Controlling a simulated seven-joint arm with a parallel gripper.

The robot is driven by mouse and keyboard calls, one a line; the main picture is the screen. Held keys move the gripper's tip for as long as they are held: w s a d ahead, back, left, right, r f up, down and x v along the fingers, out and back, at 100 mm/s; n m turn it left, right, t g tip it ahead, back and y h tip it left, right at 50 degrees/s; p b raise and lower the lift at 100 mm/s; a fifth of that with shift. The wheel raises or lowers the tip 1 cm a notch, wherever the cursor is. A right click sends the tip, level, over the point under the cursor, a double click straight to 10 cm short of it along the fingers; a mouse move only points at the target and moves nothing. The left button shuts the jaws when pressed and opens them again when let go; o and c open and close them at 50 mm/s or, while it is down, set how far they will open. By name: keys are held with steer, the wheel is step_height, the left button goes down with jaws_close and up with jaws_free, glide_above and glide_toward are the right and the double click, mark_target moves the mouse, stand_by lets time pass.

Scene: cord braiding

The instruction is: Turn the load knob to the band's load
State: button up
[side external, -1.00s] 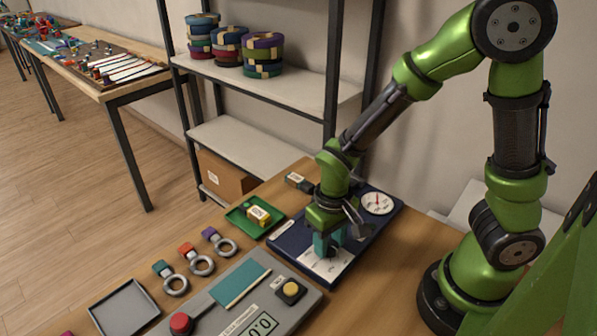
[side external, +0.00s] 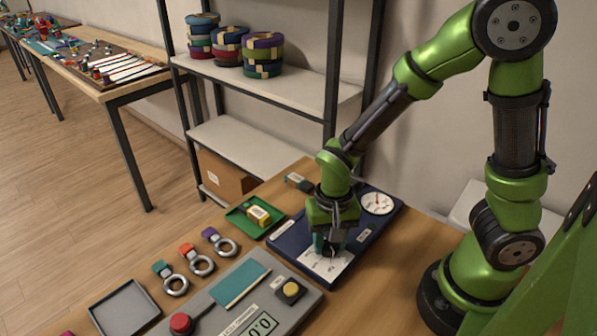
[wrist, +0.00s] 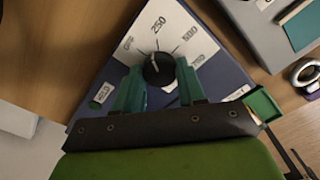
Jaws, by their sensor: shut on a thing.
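My gripper (side external: 328,245) reaches down over the dark blue panel (side external: 290,240). In the wrist view its two teal fingers (wrist: 158,75) are shut on the round black load knob (wrist: 157,68), one on each side. The knob sits on a white scale plate (wrist: 178,30) marked OFF, 250 and 500, with a further mark partly hidden by a finger. A pale pointer line on the knob points roughly toward 250; its exact setting is hard to read. In the side view the knob is mostly hidden by the fingers.
A round gauge (side external: 377,202) with a red needle sits on the panel behind my gripper. A grey console (side external: 290,311) with red and yellow buttons stands in front. Several ringed tags (side external: 200,262) and a grey tray (side external: 125,310) lie at the left.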

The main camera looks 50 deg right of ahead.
mark_target(329, 244)
steer(key=shift+m, duration=1.6)
steer(key=o, duration=1.1)
steer(key=shift+c, duration=0.2)
step_height(329, 244, up, 17)
